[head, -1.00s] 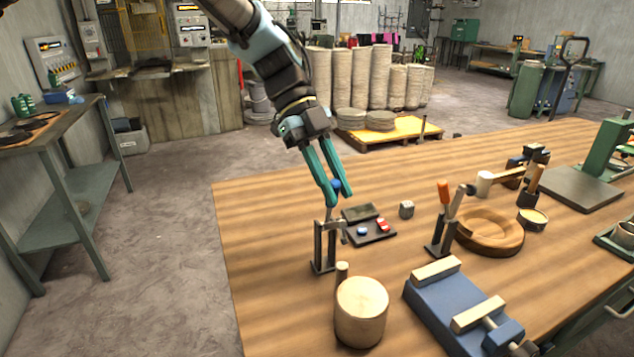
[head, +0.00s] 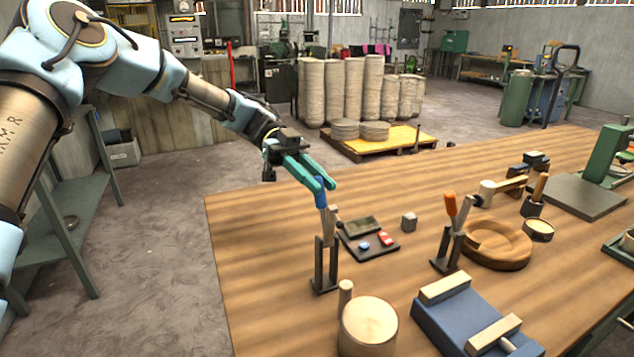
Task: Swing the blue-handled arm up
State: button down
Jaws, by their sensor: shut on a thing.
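The blue-handled arm (head: 321,196) stands on a dark upright bracket (head: 323,266) near the table's left part. Its blue grip is at the top and its metal shaft runs down to the bracket, close to upright. My gripper (head: 325,184) comes in from the upper left, with its teal fingers shut on the blue handle near its top. The fingers hide part of the handle. A second lever with an orange handle (head: 450,203) stands on a similar bracket to the right; my gripper is well apart from it.
A dark tray (head: 378,250) with small blue and red parts lies just right of the bracket, and a small grey cube (head: 409,221) beyond it. A wooden mallet head (head: 368,325) stands in front. A blue vise (head: 465,318) and a wooden bowl (head: 505,248) are at right.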

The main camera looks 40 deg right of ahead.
jog(key=shift+w+f, duration=0.1)
dwell(0.4)
jog(key=c, duration=0.7)
grip_release()
jog(key=shift+c, duration=0.2)
jog(key=b+v, duration=0.3)
jog(key=v, duration=0.7)
jog(key=shift+w+b, duration=0.3)
jog(key=shift+w, duration=0.1)
